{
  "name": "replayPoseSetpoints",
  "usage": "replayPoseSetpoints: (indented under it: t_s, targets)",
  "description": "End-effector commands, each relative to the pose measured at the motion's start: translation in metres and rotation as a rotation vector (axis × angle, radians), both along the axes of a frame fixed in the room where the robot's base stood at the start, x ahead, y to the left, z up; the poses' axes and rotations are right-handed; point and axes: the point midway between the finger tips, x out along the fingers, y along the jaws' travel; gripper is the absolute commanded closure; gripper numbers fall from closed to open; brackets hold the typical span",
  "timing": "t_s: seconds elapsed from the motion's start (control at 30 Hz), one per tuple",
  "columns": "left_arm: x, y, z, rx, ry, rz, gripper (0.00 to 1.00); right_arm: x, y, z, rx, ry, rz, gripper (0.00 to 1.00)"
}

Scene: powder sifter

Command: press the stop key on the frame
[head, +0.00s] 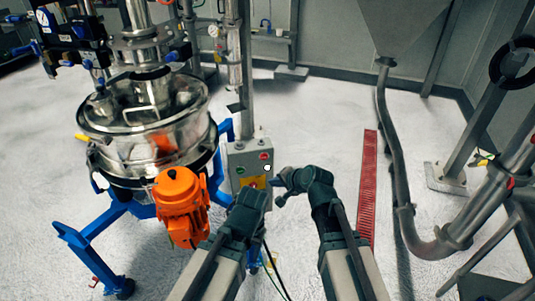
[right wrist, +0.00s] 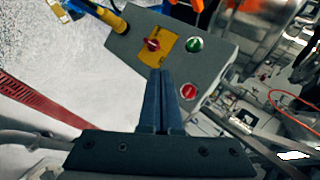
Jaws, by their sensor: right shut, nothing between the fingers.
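A grey control box (head: 245,160) stands on a post in the middle of the head view. It carries a red button (head: 264,156), a green button (head: 240,171) and a yellow plate (head: 252,183) with a red knob. The right wrist view shows the red button (right wrist: 188,91), green button (right wrist: 194,45) and red knob (right wrist: 152,44) close up. My right gripper (right wrist: 160,73) is shut and empty. Its fingertips appear in front of the box, left of the red button; contact cannot be told. My left arm shows below the box, but its fingers do not show.
A steel sifter (head: 145,125) with an orange motor (head: 180,205) on a blue frame (head: 85,230) stands left of the box. A red floor grate (head: 368,185) and a steel pipe (head: 395,160) are to the right. Open floor lies behind the box.

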Motion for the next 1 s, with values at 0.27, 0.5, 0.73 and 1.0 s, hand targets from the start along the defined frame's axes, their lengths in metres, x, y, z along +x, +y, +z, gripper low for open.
replayPoseSetpoints:
  t_s: [0.27,0.5,0.73,1.0]
  targets:
    - [0.0,0.0,0.0,0.0,0.0,0.0,0.5,0.004,-0.002,0.003,0.02,-0.007,-0.02,1.0]
    - [0.0,0.0,0.0,0.0,0.0,0.0,0.5,0.005,-0.001,0.003,0.019,-0.006,-0.019,1.0]
    - [0.0,0.0,0.0,0.0,0.0,0.0,0.5,0.016,0.001,0.003,0.018,-0.006,-0.018,1.0]
    - [0.0,0.0,0.0,0.0,0.0,0.0,0.5,0.047,0.009,0.003,0.018,-0.006,-0.018,1.0]
